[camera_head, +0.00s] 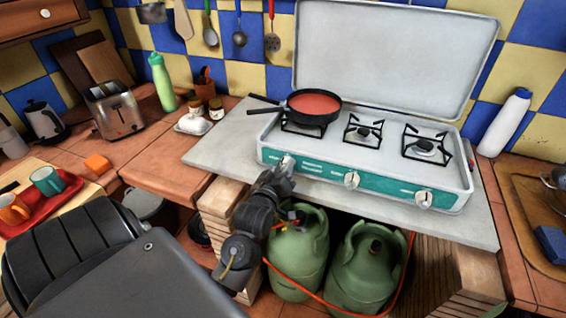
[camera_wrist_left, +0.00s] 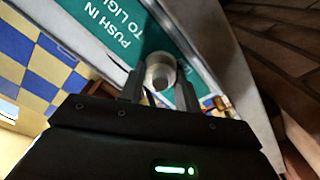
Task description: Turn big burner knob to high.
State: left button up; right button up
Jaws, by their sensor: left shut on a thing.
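The white stove (camera_head: 365,172) stands on the grey slab with its lid raised. Its green front panel (camera_head: 325,171) carries three white knobs: the left one (camera_head: 287,161), the middle one (camera_head: 352,179) and the right one (camera_head: 424,199). My left gripper (camera_head: 284,172) is at the left knob. In the left wrist view its two fingers (camera_wrist_left: 160,88) stand on either side of the round white knob (camera_wrist_left: 160,70), shut on it, beside the "PUSH IN TO LIGHT" lettering. The fingers partly hide the knob in the head view. My right gripper is not in view.
A black pan (camera_head: 312,106) with red contents sits on the left burner, its handle pointing left. Green gas bottles (camera_head: 366,270) with an orange hose stand below the slab. A red tray (camera_head: 42,203) with mugs is at left. A white bottle (camera_head: 505,124) stands right of the stove.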

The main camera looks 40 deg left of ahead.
pick_arm(q)
jog(key=n+p, duration=0.3)
jog(key=n, duration=0.2)
jog(key=shift+a+n, duration=0.1)
jog(key=shift+n, duration=0.2)
jog(key=n+p, duration=0.1)
jog(key=n, duration=0.2)
jog(key=shift+n+p, duration=0.3)
jog(key=shift+f+n, duration=0.1)
jog(key=shift+n, duration=0.5)
jog(key=shift+p, duration=0.3)
jog(key=shift+n, duration=0.3)
jog(key=o, duration=1)
jog(key=shift+s, duration=0.2)
